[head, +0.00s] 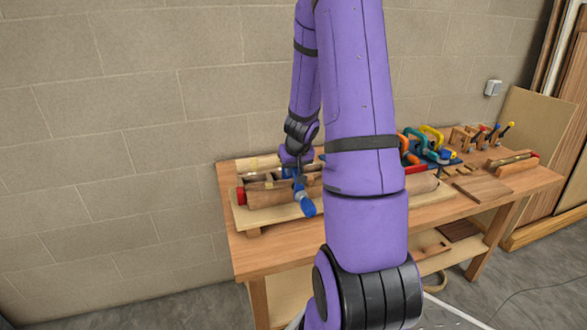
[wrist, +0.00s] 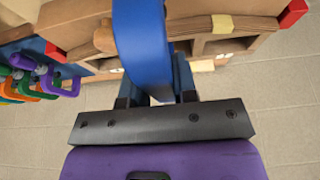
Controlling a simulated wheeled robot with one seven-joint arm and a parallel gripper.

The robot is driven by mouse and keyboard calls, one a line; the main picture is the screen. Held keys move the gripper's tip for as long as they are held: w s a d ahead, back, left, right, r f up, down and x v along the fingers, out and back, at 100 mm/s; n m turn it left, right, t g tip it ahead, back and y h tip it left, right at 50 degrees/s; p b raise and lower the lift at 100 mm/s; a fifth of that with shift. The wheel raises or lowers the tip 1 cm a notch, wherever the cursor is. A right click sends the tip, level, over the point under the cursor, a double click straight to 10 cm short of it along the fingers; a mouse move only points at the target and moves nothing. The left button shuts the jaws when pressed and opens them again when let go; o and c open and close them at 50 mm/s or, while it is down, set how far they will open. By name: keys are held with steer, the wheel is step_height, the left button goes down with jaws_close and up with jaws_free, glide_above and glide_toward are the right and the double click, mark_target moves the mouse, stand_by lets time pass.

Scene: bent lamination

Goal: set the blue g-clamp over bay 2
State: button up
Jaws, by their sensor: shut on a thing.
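My gripper (head: 297,170) is shut on the blue g-clamp, whose blue handle (head: 307,205) hangs over the front of the bent wooden form (head: 262,196) in the head view. In the wrist view the blue clamp body (wrist: 143,45) rises between the gripper's two fingers (wrist: 156,88) and hides part of the form. The form (wrist: 225,24) shows open bays between its blocks on both sides of the clamp. I cannot tell which bay the clamp is over, or whether it touches the wood.
Other coloured clamps (head: 430,145) stand on the bench (head: 478,204) to the right, and they show at the left in the wrist view (wrist: 38,80). Red end pieces (wrist: 293,13) mark the form. A block wall (head: 120,120) is close behind the bench. My arm hides the bench's middle.

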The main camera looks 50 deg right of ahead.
steer(key=shift+f, duration=0.1)
steer(key=shift+f, duration=1.6)
steer(key=shift+f, duration=0.35)
stand_by(0.5)
steer(key=o, duration=0.9)
steer(key=shift+o, duration=0.2)
steer(key=shift+v, duration=5.35)
steer(key=shift+r, duration=0.15)
steer(key=shift+v, duration=2.9)
